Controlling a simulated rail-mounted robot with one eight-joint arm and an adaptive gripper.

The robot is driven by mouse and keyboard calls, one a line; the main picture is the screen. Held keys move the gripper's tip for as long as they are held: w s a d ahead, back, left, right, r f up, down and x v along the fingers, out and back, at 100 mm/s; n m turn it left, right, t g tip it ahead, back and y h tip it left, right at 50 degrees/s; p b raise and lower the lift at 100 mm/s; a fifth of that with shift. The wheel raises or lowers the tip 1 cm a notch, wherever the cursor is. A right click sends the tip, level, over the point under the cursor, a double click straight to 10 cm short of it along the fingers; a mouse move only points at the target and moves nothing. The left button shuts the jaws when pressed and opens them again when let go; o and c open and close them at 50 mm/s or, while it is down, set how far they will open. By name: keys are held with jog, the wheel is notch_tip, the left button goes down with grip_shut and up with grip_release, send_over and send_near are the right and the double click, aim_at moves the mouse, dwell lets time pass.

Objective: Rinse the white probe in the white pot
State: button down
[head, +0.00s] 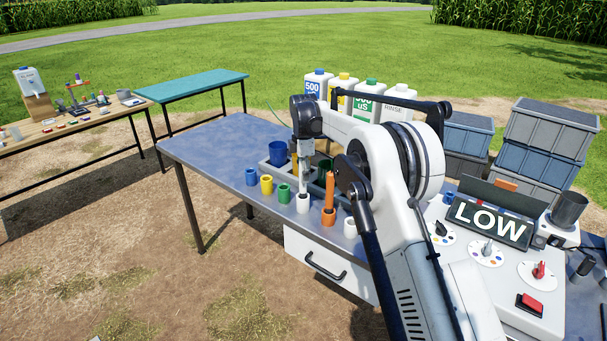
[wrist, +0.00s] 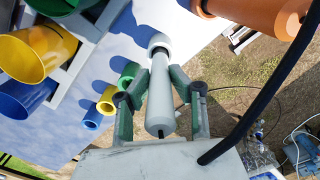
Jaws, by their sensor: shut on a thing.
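My gripper (wrist: 160,98) is shut on the white probe (wrist: 159,88), a pale cylinder with a dark end near the wrist camera. In the wrist view its far end meets the mouth of the white pot (wrist: 160,40). In the head view my gripper (head: 304,158) is above the table, and the probe (head: 303,182) hangs about upright over the white pot (head: 303,205). The probe's lower end appears to be at or inside the pot's mouth; how deep I cannot tell.
Blue (head: 251,177), yellow (head: 267,185) and green (head: 284,193) pots stand in a row to the left. An orange probe (head: 329,190) stands in an orange pot (head: 328,217) close on the right, with another white pot (head: 350,229) beyond. A rack with larger cups (head: 278,153) is behind.

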jog(key=shift+f, duration=0.45)
jog(key=shift+r, duration=0.15)
dwell(4.3)
jog(key=shift+r+p, duration=1.65)
jog(key=shift+r, duration=2.55)
